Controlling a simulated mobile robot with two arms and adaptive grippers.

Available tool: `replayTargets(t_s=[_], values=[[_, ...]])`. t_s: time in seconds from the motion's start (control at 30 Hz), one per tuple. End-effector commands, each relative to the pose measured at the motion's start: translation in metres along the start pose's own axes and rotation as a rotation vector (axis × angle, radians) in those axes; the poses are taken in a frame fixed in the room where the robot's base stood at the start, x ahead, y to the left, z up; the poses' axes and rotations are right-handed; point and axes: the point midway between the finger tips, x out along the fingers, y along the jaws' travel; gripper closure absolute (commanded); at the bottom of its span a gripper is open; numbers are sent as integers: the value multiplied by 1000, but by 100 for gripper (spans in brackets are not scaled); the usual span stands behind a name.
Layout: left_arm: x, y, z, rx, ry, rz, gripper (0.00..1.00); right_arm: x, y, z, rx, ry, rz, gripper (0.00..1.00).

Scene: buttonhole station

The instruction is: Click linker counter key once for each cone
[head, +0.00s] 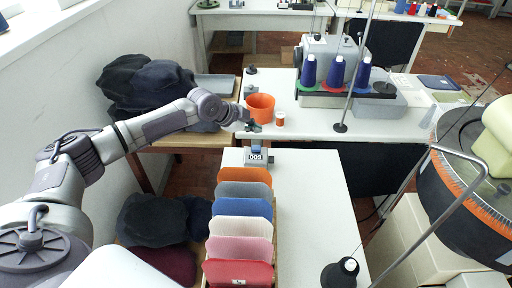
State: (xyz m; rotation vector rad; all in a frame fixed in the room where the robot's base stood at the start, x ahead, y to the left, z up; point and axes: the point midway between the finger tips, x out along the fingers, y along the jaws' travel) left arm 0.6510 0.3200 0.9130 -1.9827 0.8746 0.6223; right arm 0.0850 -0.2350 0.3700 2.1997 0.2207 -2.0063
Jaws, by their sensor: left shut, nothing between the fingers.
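My left arm reaches in from the left, and its gripper (254,127) is shut and empty. It hovers in the picture just above the small counter (256,157), whose display reads 003. I cannot tell whether the fingertips touch the counter, and its key is too small to make out. Dark blue thread cones stand on the linker machine (330,55): a left one (308,71), a middle one (335,73) and a right one (362,74). My right gripper is out of view.
An orange cup (260,107) and a small orange-and-white spool (280,118) stand close behind the gripper. A rack of coloured panels (240,225) fills the near table's left side. The near table's middle (310,200) is clear.

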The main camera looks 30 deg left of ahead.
Motion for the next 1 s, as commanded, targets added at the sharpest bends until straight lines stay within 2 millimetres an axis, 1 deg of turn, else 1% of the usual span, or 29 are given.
replayTargets(t_s=[0.83, 0.93, 1.0], values=[[0, 0, 0, 0, 0, 0, 100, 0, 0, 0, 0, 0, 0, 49], [-1, -1, -1, 17, -1, -1, 100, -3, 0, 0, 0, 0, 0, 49], [-3, -2, -2, 60, -3, -2, 100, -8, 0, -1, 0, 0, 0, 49]])
